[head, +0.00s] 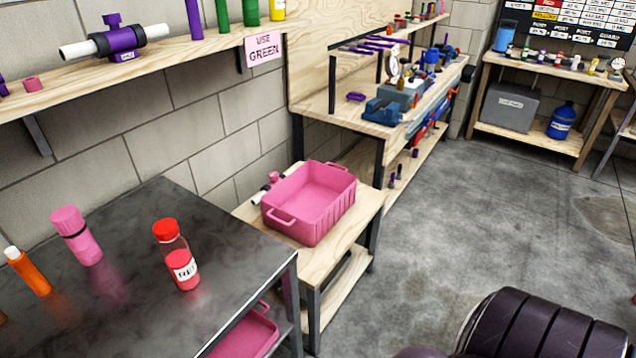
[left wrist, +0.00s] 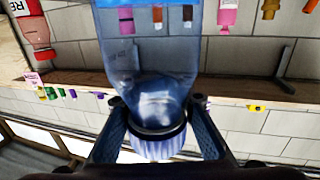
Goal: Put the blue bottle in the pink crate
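In the left wrist view my left gripper (left wrist: 158,108) has its two fingers on either side of the neck of a clear blue bottle (left wrist: 150,70). It grips the bottle just by its ribbed pale-blue cap (left wrist: 158,148). The bottle's far end is cut off by the frame edge. The pink crate (head: 322,215) stands on a small wooden table in the middle of the head view, and its visible inside looks empty. Neither gripper nor the held bottle shows in the head view.
A dark metal table (head: 150,290) holds a red bottle (head: 182,265), a pink bottle (head: 78,238) and an orange one (head: 28,272). Another pink crate (head: 250,335) sits below it. A white pipe piece (head: 262,192) lies behind the crate.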

